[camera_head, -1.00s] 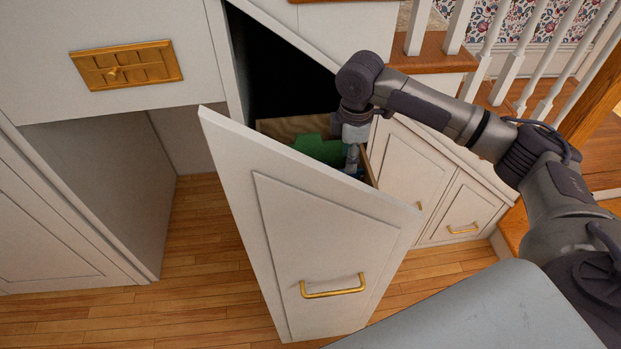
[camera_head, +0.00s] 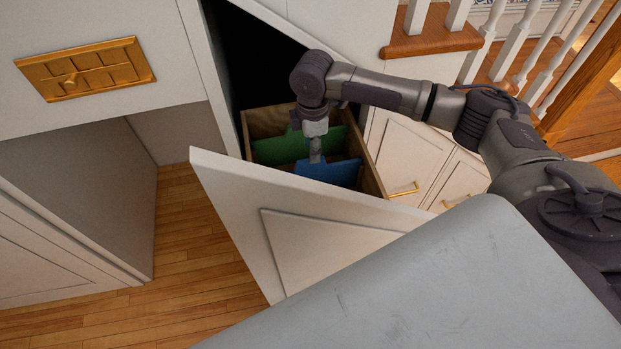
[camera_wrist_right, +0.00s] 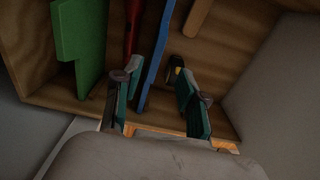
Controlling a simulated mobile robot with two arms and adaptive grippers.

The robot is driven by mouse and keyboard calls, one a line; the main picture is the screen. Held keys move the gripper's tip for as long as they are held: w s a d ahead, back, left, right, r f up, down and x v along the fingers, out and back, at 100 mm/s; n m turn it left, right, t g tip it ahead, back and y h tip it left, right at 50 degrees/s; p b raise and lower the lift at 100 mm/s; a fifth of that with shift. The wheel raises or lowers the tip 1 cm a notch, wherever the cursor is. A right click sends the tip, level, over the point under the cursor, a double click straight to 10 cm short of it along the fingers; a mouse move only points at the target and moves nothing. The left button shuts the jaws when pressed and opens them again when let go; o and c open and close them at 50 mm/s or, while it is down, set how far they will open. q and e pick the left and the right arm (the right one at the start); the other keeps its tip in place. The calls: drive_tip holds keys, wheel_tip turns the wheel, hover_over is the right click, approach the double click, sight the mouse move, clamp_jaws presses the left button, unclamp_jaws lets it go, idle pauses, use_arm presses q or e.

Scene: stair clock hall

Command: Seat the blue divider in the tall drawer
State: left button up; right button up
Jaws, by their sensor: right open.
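The tall drawer (camera_head: 225,185) is pulled out from under the stairs, its wooden box open at the top. The blue divider (camera_head: 328,172) stands in the box near the drawer front, and I cannot tell whether its lower edge is in a slot. A green divider (camera_head: 283,147) stands behind it. My right gripper (camera_head: 316,156) reaches down into the box at the blue divider. In the right wrist view my right gripper (camera_wrist_right: 155,78) is open, with a finger on each side of the blue divider (camera_wrist_right: 157,52). My left gripper is not in view.
Low cabinets (camera_head: 405,150) stand right of the drawer. An open recess (camera_head: 75,185) is at left.

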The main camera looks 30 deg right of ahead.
drive_tip(key=shift+f, duration=0.4)
drive_tip(key=shift+w+a+f, duration=0.1)
drive_tip(key=shift+f, duration=0.6)
wheel_tip(320, 180, down, 4)
drive_tip(key=shift+w+r+p, duration=0.15)
drive_tip(key=shift+r+p, duration=0.1)
drive_tip(key=shift+p, duration=0.2)
drive_tip(key=shift+f, duration=0.2)
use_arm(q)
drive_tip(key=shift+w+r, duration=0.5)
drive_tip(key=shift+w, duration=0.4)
use_arm(e)
clamp_jaws()
